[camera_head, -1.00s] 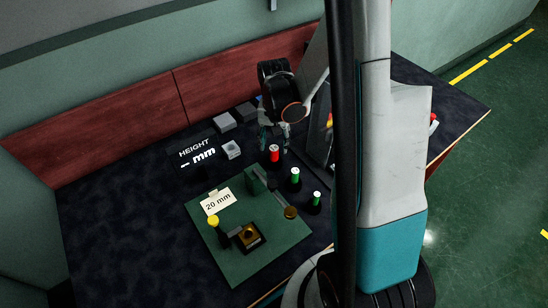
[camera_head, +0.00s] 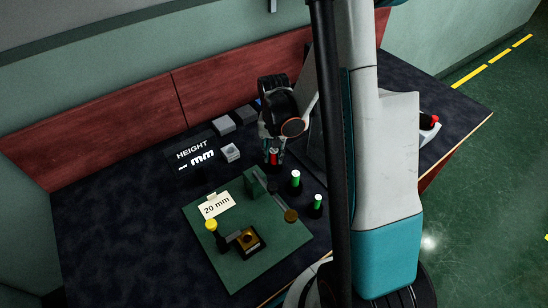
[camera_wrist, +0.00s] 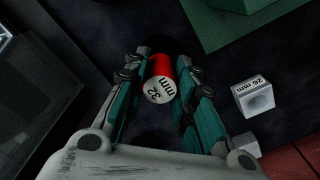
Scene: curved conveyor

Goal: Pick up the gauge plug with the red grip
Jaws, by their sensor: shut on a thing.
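The gauge plug with the red grip (camera_head: 273,157) stands on the dark table behind the green-gripped plugs. Its red side and white top marked "32 mm" show in the wrist view (camera_wrist: 160,82). My gripper (camera_head: 273,148) comes down over it from above. In the wrist view my gripper (camera_wrist: 161,85) has one teal finger on each side of the red grip and is shut on it. The plug's lower part is hidden under its own top in the wrist view.
Two green-gripped plugs (camera_head: 296,179) (camera_head: 317,203) stand close in front. A green mat (camera_head: 222,262) bears a yellow-topped plug (camera_head: 211,226) and a block with a brass ring (camera_head: 248,240). The table's left part is clear.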

